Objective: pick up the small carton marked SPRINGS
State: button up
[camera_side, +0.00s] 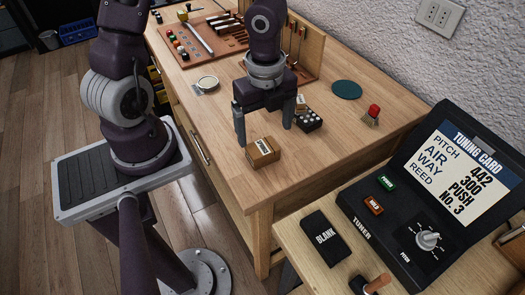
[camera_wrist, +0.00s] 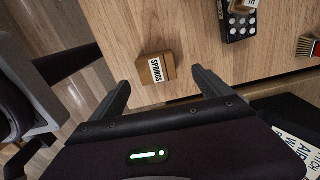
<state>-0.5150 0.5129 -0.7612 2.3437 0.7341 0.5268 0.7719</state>
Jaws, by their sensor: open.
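A black block with white round spots (camera_side: 308,120) stands behind the right finger, with a small labelled box (camera_side: 301,103) by it. A red-topped brush (camera_side: 371,115) and a green disc (camera_side: 347,90) lie farther right. The bench is clear around the carton; its edge is close.

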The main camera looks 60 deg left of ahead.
aim_at(263, 147)
jog(key=f, duration=0.6)
jog(key=shift+s+f, duration=0.3)
jog(key=shift+f, duration=0.05)
jog(key=c, duration=1.5)
